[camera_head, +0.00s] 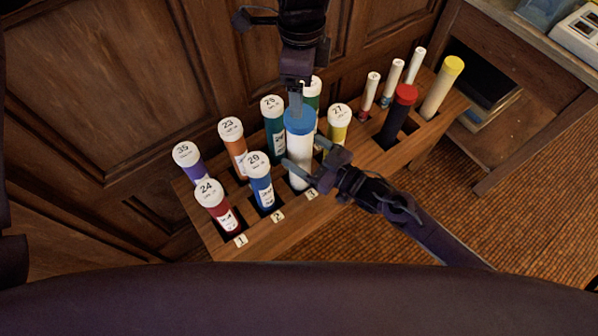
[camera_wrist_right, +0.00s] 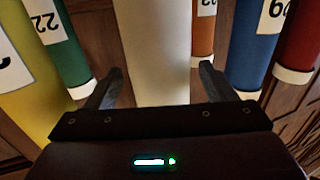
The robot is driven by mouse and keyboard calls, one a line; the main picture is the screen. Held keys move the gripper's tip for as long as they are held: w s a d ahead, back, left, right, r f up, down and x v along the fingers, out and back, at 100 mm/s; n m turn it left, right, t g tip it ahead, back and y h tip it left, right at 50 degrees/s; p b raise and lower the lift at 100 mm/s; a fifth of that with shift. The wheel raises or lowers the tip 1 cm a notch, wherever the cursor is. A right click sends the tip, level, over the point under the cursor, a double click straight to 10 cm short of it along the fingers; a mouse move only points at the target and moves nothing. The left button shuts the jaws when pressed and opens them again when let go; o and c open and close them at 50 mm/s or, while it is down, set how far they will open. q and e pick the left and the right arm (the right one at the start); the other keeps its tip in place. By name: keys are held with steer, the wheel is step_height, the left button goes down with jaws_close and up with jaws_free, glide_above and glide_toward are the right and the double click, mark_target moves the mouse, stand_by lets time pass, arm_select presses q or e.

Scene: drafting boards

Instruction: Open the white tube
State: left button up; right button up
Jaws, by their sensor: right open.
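The white tube (camera_head: 300,152) with a blue cap (camera_head: 301,124) stands upright at the slot labelled 3 in the wooden rack (camera_head: 262,236). My right gripper (camera_head: 311,156) is open, with its fingers on either side of the tube's body below the cap. In the right wrist view the white tube (camera_wrist_right: 152,50) rises between the open fingers of this gripper (camera_wrist_right: 158,82), with a gap visible beside it. My left gripper (camera_head: 296,97) comes down from the top at the blue cap. Its fingers overlap the cap, and I cannot tell whether they grip it.
Numbered tubes with white caps crowd close by, such as a blue one (camera_head: 262,190), a teal one (camera_head: 274,138) and a yellow one (camera_head: 337,130). A dark tube with a red cap (camera_head: 405,94) and a yellow-capped tube (camera_head: 436,92) stand farther right. Wooden panelling (camera_head: 110,85) rises behind.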

steer(key=shift+x, duration=1.55)
steer(key=shift+c, duration=0.3)
steer(key=c, duration=1.2)
steer(key=o, duration=1.3)
steer(key=shift+c, duration=0.2)
